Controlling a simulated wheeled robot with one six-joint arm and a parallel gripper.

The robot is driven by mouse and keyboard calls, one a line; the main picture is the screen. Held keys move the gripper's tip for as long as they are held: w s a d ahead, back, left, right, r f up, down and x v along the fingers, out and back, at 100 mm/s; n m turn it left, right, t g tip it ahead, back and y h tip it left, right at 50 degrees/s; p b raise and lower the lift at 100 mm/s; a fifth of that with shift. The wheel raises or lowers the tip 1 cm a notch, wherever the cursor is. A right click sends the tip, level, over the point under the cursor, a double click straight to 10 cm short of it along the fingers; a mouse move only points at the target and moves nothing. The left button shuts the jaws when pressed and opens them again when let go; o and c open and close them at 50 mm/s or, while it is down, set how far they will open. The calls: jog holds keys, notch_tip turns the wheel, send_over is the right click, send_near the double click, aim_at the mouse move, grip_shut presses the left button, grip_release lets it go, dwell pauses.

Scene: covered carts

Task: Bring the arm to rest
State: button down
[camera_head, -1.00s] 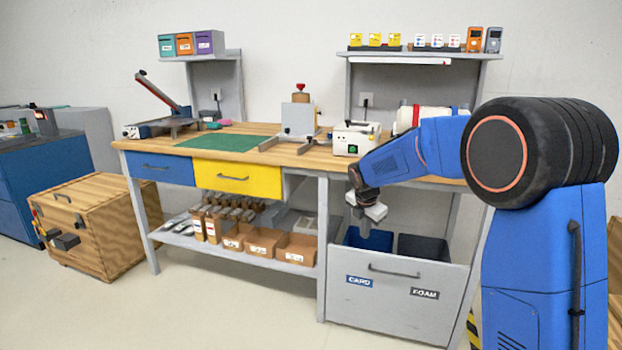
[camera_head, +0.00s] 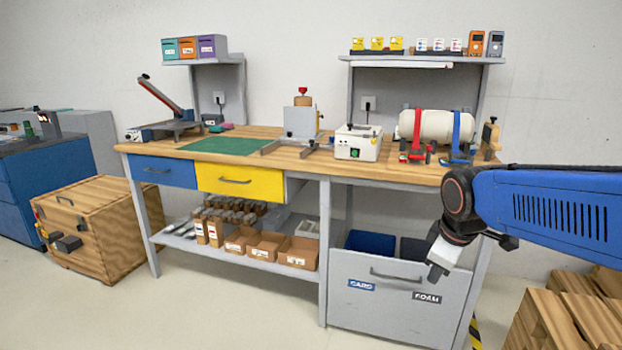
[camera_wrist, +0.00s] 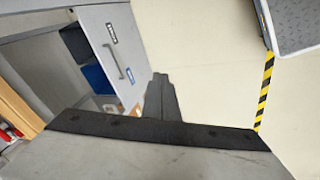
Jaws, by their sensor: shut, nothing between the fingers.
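My gripper (camera_head: 437,272) hangs at the end of my blue arm, pointing down and slightly left. In the head view it appears in front of the right part of the grey bin drawer (camera_head: 385,285) labelled CARD and FOAM. The fingers are together with nothing between them. In the wrist view my gripper (camera_wrist: 160,82) shows as dark fingers over bare floor, and the drawer (camera_wrist: 117,45) is to the left. The drawer stands open, with a blue bin (camera_head: 370,242) and a dark bin (camera_head: 414,249) inside.
The workbench (camera_head: 262,147) carries a green mat, a white machine (camera_head: 358,143) and a roll (camera_head: 437,127) near its right end. Wooden pallets (camera_head: 572,312) lie at the lower right. A wooden crate (camera_head: 100,232) stands at the left. Floor in front of the bench is clear.

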jog(key=s+f+m, duration=0.2)
jog(key=s+m, duration=0.3)
jog(key=s, duration=0.4)
jog(key=s+d+f+m, duration=0.1)
jog(key=s+f+m, duration=0.2)
jog(key=s, duration=0.6)
jog(key=shift+s+d+m+y, duration=0.15)
jog(key=shift+m+y, duration=0.15)
jog(key=shift+m, duration=0.6)
